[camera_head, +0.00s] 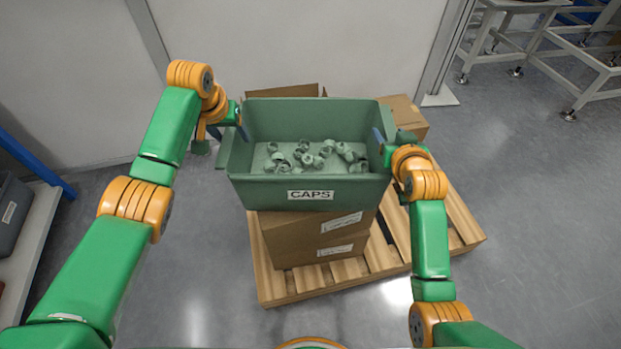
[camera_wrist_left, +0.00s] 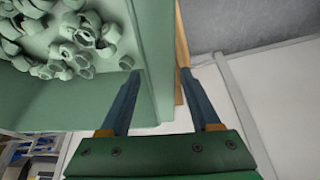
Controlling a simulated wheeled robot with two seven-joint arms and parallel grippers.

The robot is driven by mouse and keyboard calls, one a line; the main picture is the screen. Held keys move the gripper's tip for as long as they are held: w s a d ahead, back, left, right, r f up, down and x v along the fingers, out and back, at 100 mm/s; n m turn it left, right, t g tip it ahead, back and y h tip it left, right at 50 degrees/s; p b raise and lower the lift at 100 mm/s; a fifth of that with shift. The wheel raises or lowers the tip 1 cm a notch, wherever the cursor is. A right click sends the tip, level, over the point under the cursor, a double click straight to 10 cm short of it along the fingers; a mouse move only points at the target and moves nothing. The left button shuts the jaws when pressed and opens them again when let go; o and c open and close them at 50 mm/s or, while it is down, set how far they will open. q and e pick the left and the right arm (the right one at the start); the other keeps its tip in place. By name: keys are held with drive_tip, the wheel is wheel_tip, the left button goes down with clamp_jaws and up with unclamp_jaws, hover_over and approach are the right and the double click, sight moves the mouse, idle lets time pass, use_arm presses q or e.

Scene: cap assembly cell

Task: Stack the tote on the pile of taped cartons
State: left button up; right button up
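The green tote (camera_head: 310,193), labelled CAPS, is roughly level over the stacked taped cartons (camera_head: 320,240) and hides most of their tops. I cannot tell whether it rests on them. Many loose pale green caps (camera_head: 318,155) lie in it; they also show in the left wrist view (camera_wrist_left: 75,45). My left gripper (camera_head: 240,122) is at the tote's left rim. In the left wrist view its two blue fingers (camera_wrist_left: 160,80) close on the tote wall, one on each side. My right gripper (camera_head: 385,140) is at the right rim, one finger inside; its other finger is hidden.
The cartons stand on a wooden pallet (camera_head: 462,222). More carton shows behind and right of the tote (camera_head: 407,113). A pale wall (camera_head: 300,45) stands close behind. A shelf with a grey bin (camera_head: 12,215) is at far left, metal frames (camera_head: 540,50) at back right. Floor is clear around the pallet.

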use_arm(q)
drive_tip(key=shift+r, duration=0.1)
use_arm(e)
drive_tip(key=shift+d, duration=0.1)
drive_tip(key=shift+s+r, duration=0.1)
drive_tip(key=shift+s, duration=0.1)
use_arm(q)
drive_tip(key=v, duration=1.2)
use_arm(e)
drive_tip(key=v, duration=1.1)
drive_tip(key=shift+s+r, duration=0.2)
drive_tip(key=shift+s, duration=0.1)
use_arm(q)
drive_tip(key=shift+s, duration=0.1)
